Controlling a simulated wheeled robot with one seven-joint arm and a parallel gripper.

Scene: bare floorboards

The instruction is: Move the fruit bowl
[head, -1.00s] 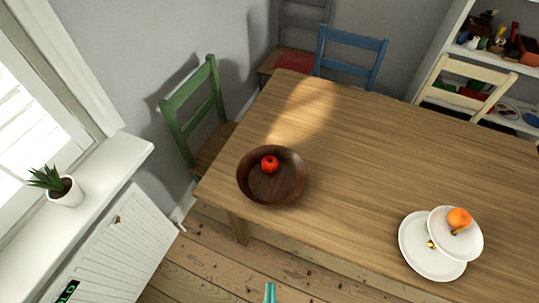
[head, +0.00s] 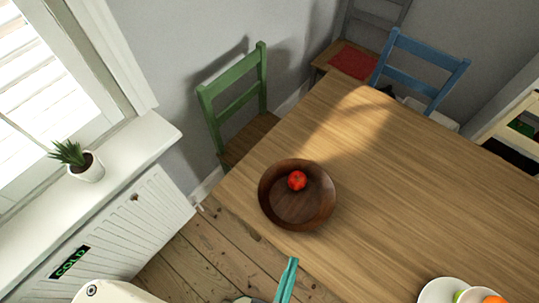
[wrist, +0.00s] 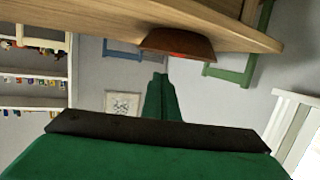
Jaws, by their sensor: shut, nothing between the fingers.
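The fruit bowl (head: 290,212) is dark brown, round and wooden. It stands upright near the left corner of the wooden table (head: 400,185), with a red apple (head: 297,181) inside. My gripper (head: 287,280) shows as teal fingers at the bottom of the head view, in front of the table edge and apart from the bowl. In the wrist view, my gripper (wrist: 160,82) has its green fingers shut together and empty. That view appears upside down, and the bowl (wrist: 178,43) shows beyond the fingertips at the table edge (wrist: 235,32).
A green chair (head: 235,95) stands at the table's left end, a blue chair (head: 420,70) behind it. A white plate stand (head: 442,290) with fruit is at the lower right. A potted plant (head: 88,170) sits on the windowsill at left. The tabletop around the bowl is clear.

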